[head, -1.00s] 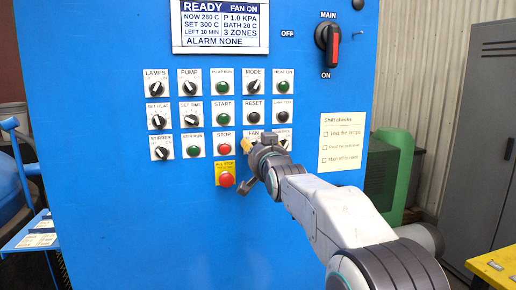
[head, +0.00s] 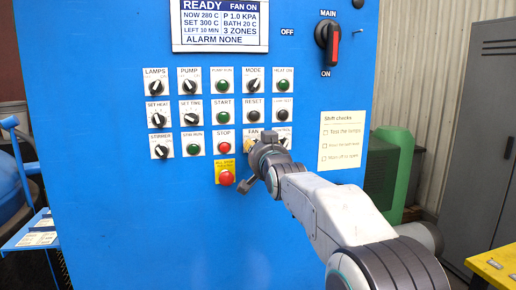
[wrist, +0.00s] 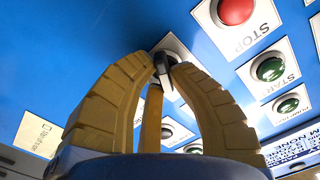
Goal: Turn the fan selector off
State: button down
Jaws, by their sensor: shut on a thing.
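The fan selector is a black knob (wrist: 162,64) on a white plate, seen between my fingertips in the wrist view. In the head view its label plate (head: 253,132) reads FAN, and my gripper hides most of the knob. My gripper (head: 252,146) reaches in from the lower right against the panel. Its yellow fingers also show in the wrist view (wrist: 168,76), shut on the knob. The display (head: 220,24) above reads FAN ON.
The red STOP button (head: 224,147) is just left of the fan selector, and the all-stop button (head: 226,178) sits below STOP. Another selector (head: 284,138) is close on the right, partly covered. The main switch (head: 328,43) is at upper right. The lower panel is bare.

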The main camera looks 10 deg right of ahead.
jog(key=shift+a+r+n+b, duration=0.15)
jog(key=shift+n+b, duration=0.8)
jog(key=shift+n, duration=1)
jog(key=shift+d+r+n+b, duration=0.15)
jog(key=shift+n+b, duration=0.75)
jog(key=shift+n, duration=1.1)
jog(key=shift+a+r+n+b, duration=0.15)
jog(key=shift+n+b, duration=0.8)
jog(key=shift+n, duration=1)
jog(key=c, duration=1.1)
grip_release()
jog(key=shift+f, duration=0.15)
jog(key=shift+s, duration=0.1)
jog(key=shift+s, duration=5.9)
